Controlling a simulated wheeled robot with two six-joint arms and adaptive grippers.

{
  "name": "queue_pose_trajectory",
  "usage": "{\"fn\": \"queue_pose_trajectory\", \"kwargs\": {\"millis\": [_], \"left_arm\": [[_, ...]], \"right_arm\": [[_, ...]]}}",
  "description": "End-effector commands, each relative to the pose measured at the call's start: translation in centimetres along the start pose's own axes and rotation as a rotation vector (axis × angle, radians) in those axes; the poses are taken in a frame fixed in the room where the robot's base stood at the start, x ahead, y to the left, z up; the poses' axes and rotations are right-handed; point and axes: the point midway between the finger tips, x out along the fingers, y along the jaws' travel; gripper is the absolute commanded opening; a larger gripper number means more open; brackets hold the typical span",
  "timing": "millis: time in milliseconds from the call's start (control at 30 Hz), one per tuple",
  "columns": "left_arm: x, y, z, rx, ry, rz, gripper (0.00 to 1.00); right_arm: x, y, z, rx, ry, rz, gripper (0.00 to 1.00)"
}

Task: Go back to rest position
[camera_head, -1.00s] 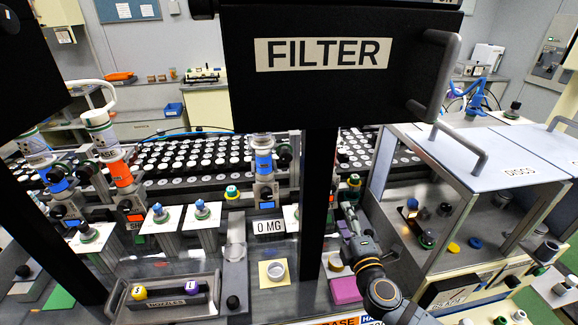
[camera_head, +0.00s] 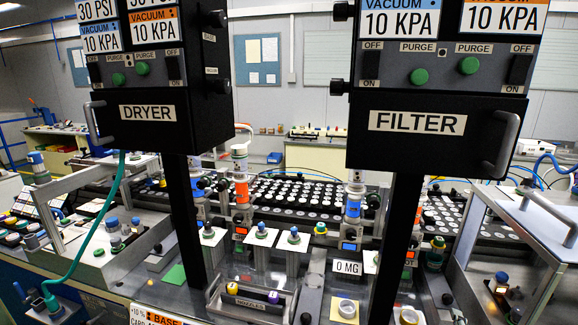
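Neither of my grippers shows in the head view. The black filter box (camera_head: 430,145) hangs at the right, with a vacuum label, two green buttons and a handle. The black dryer box (camera_head: 150,110) hangs at the left with similar labels and buttons. Below them is the bench with a nozzle tray (camera_head: 252,302) at the bottom middle, holding a yellow and a purple nozzle. A 0 MG display (camera_head: 347,267) stands right of it, above a small cup on a pale yellow square (camera_head: 345,309).
Black posts (camera_head: 398,245) under the boxes cross the view. A clear-sided cabinet (camera_head: 530,225) stands at the right. A grey machine with a green hose (camera_head: 88,245) stands at the left. Racks of white-topped vials (camera_head: 300,205) fill the back of the bench.

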Motion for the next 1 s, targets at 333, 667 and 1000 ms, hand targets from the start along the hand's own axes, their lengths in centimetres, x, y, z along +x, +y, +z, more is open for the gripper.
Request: {"fn": "queue_pose_trajectory", "kwargs": {"millis": [333,667,1000], "left_arm": [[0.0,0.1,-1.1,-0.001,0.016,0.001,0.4],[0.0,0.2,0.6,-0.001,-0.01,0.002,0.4],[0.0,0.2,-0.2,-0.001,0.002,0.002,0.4]], "right_arm": [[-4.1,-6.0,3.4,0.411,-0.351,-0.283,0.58],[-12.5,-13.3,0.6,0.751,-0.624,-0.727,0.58],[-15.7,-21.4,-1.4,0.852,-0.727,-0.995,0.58]]}}
